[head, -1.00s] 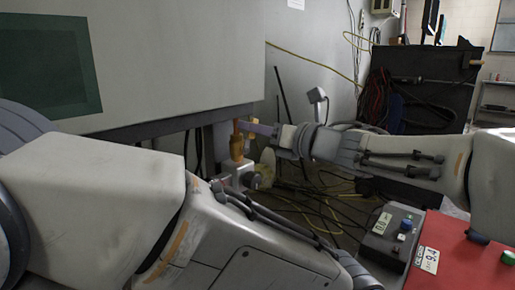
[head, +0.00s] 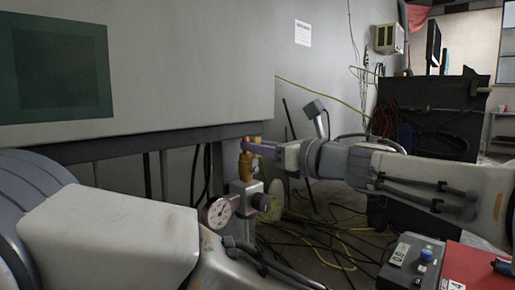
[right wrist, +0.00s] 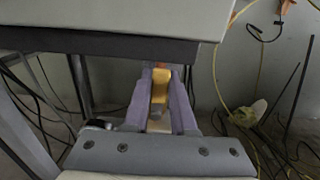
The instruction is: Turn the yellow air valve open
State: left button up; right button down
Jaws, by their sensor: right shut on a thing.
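The yellow air valve (head: 247,167) sits on upright piping below the edge of the big grey panel in the head view. My right gripper (head: 262,149) reaches it from the right, its purple fingers at the valve's top. In the right wrist view, the two purple fingers (right wrist: 160,92) stand on either side of the yellow valve handle (right wrist: 159,88) and are shut on it.
A round pressure gauge (head: 219,212) and a grey fitting (head: 245,195) sit just below the valve. The grey panel (head: 190,60) overhangs it. Loose cables (head: 310,235) lie on the floor behind. A red box (head: 475,270) and a grey control box (head: 408,262) stand at lower right.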

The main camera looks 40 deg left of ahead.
jog(key=shift+f, duration=0.15)
jog(key=c, duration=0.7)
grip_release()
jog(key=shift+c, duration=0.2)
jog(key=s+d+p, duration=0.1)
jog(key=d, duration=0.9)
jog(key=shift+s+d, duration=0.2)
jog(key=shift+s, duration=0.1)
